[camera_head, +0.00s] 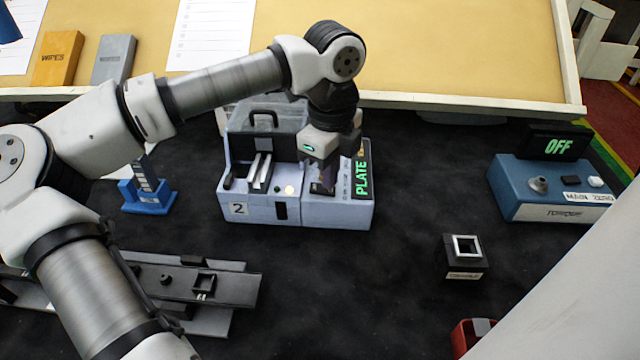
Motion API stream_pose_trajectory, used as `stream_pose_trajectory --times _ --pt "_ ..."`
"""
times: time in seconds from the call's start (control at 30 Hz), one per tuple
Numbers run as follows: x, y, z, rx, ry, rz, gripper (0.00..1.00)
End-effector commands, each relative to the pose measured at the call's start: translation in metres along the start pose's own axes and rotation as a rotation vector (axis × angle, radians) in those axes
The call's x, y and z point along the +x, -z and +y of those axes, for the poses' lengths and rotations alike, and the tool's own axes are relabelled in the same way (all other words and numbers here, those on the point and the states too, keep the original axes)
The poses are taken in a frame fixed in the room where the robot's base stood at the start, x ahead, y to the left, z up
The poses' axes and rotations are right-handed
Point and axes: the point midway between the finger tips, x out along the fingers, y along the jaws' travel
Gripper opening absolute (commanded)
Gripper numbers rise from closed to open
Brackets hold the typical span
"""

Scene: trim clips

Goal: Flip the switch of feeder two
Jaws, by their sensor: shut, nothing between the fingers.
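Feeder two (270,200) is a light blue-grey box marked "2", standing on the dark table in the middle of the head view. Its dark lid with a handle (263,117) is at the back, and a green-lit "PLATE" display (361,178) is on its right side. My gripper (324,188) is shut and empty, pointing down at the right part of the feeder's top. It hides part of that top. I cannot make out the switch clearly, nor whether my fingertips touch the feeder.
A blue unit (550,190) with an "OFF" display stands at the right. A small black block (464,257) is in front of it. A blue stand (148,195) is left of the feeder, and a dark rail fixture (190,285) lies front left. The table's front middle is clear.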

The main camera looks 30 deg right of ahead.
Motion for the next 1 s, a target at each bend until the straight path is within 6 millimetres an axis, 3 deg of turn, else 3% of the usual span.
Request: stream_pose_trajectory --times 0.7,1.0 --pt "-0.06 0.0 0.0 0.0 0.002 -0.001 0.0" --pt "-0.061 0.0 0.0 0.0 0.001 0.0 0.0"
